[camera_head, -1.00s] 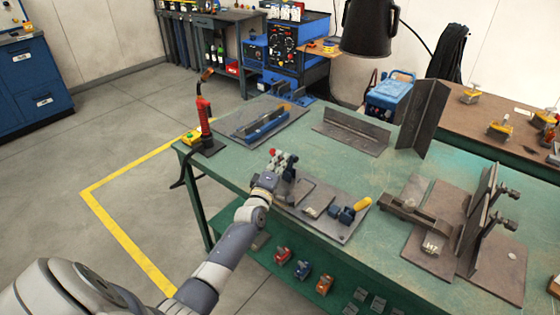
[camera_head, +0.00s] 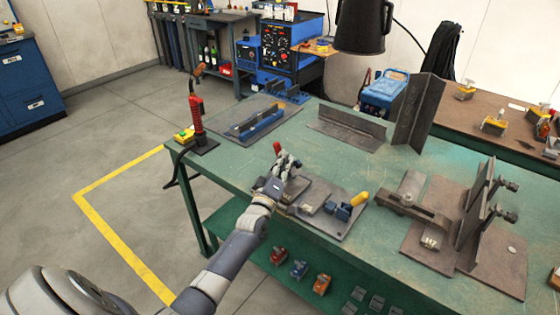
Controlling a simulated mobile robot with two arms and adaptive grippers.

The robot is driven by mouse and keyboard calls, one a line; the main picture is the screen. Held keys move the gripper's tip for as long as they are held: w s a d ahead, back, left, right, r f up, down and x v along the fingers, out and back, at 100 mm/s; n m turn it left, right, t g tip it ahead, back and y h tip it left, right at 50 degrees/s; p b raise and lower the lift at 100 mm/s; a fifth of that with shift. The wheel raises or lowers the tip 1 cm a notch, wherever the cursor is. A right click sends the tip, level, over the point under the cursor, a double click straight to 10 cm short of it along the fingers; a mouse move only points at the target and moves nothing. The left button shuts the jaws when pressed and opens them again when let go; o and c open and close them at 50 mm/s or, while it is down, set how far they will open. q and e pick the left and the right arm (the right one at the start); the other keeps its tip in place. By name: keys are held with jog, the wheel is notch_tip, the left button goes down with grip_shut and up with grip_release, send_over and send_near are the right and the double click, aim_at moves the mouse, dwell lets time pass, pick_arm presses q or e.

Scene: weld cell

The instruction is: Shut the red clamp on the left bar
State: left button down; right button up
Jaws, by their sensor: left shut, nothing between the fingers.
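The red clamp (camera_head: 277,147) stands on the left part of a grey fixture plate (camera_head: 335,231) on the green table; its red tip shows above my gripper. My left gripper (camera_head: 284,164) is at the clamp, its arm coming in from the lower left. It is shut with nothing held, and it hides most of the clamp body and left bar. I cannot tell whether the fingers touch the handle. A clamp with a yellow handle (camera_head: 360,198) sits on the right part of the plate. My right gripper is not in view.
A red torch (camera_head: 196,115) stands at the table's left corner. A plate with a blue fixture (camera_head: 256,123) lies behind, and an angle iron (camera_head: 347,129) lies beyond. A heavy steel fixture (camera_head: 412,210) stands to the right. The green table (camera_head: 320,160) is bare between them.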

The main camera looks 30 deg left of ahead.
pick_arm(q)
jog(key=shift+d+f, duration=0.25)
jog(key=shift+d, duration=0.25)
jog(key=shift+d+f, duration=0.2)
jog(key=shift+d, duration=0.25)
jog(key=shift+d+f, duration=0.1)
jog(key=shift+s+f, duration=0.1)
